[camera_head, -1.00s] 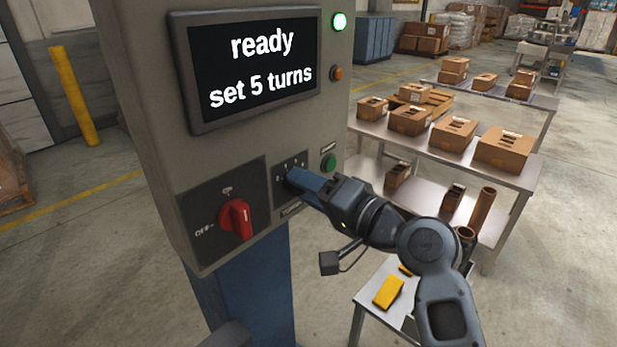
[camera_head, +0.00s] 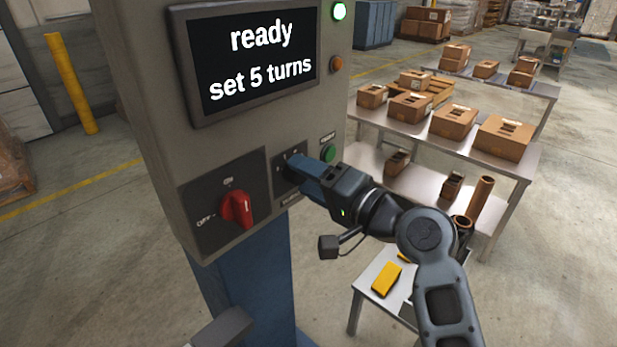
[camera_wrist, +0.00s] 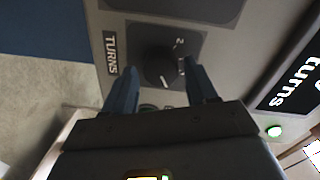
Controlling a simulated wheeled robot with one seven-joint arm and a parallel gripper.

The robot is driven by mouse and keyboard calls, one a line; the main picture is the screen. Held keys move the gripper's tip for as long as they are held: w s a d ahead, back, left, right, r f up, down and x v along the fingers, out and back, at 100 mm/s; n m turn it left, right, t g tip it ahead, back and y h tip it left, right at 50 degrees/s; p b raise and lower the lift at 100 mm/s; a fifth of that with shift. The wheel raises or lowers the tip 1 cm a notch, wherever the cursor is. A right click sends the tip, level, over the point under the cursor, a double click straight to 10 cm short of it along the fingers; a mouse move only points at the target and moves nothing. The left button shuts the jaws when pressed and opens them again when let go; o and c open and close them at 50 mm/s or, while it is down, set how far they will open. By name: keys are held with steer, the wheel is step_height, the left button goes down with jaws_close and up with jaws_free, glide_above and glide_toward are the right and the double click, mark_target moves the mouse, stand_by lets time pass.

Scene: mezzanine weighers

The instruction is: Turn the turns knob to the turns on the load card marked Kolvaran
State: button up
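The turns knob (camera_wrist: 160,66) is a black round knob on a dark dial plate beside the label "TURNS" (camera_wrist: 112,53) in the wrist view. A "2" is legible on its scale; I cannot tell its exact setting. My gripper (camera_wrist: 160,70) is open, with one blue finger on each side of the knob and narrow gaps showing. In the head view my gripper (camera_head: 294,168) reaches the dial plate (camera_head: 281,180) and hides most of the knob. The screen (camera_head: 255,65) reads "ready" and "set 5 turns". No card marked Kolvaran is legible.
A red switch (camera_head: 237,208) marked ON and OFF is left of the dial. A metal table (camera_head: 520,170) with cartons stands behind.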

steer(key=shift+o, duration=0.9)
steer(key=b+v, duration=0.1)
steer(key=v, duration=0.6)
steer(key=shift+s+d, duration=0.25)
steer(key=shift+s, duration=0.05)
